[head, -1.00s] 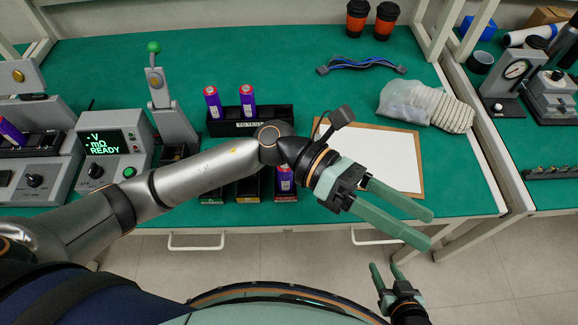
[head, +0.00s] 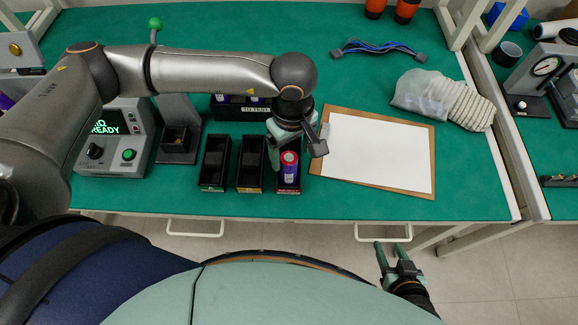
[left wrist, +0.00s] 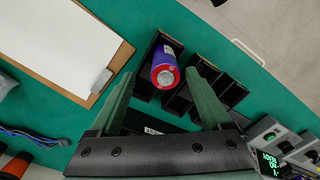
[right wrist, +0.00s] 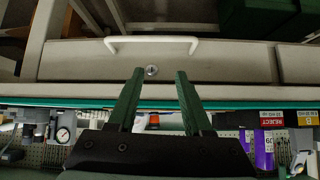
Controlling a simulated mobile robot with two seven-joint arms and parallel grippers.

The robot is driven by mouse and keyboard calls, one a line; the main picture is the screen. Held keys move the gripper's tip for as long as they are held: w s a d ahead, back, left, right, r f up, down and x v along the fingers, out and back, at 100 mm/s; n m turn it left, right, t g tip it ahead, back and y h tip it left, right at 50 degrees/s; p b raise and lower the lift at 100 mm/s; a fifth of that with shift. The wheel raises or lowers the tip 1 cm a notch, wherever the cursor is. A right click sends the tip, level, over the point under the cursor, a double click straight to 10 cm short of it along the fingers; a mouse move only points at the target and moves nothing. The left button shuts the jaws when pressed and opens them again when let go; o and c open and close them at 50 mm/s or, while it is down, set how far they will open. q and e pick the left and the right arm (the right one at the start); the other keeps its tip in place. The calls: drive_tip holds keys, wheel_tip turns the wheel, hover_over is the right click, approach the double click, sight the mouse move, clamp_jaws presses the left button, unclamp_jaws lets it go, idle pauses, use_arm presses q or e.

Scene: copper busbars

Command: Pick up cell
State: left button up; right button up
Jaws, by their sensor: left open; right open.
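More purple cells (head: 222,98) are in the black "TO TEST" rack (head: 232,112), partly hidden by my left arm. My right gripper (head: 393,249) is open and empty, low in front of the bench.
The other two bins (head: 214,163) look empty. A clipboard with white paper (head: 380,150) lies right of the bins. A tester reading READY (head: 114,140) and a test fixture (head: 178,145) stand left. In the right wrist view, a drawer handle (right wrist: 152,40) is ahead of my right gripper.

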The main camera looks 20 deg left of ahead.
use_arm(q)
drive_tip(key=f, duration=0.4)
drive_tip(key=f+p, duration=0.1)
drive_tip(key=f, duration=0.1)
drive_tip(key=shift+s+a+f, duration=0.2)
drive_tip(key=shift+s+f, duration=0.1)
drive_tip(key=shift+f, duration=0.05)
clamp_jaws()
idle(0.4)
drive_tip(key=shift+r, duration=0.1)
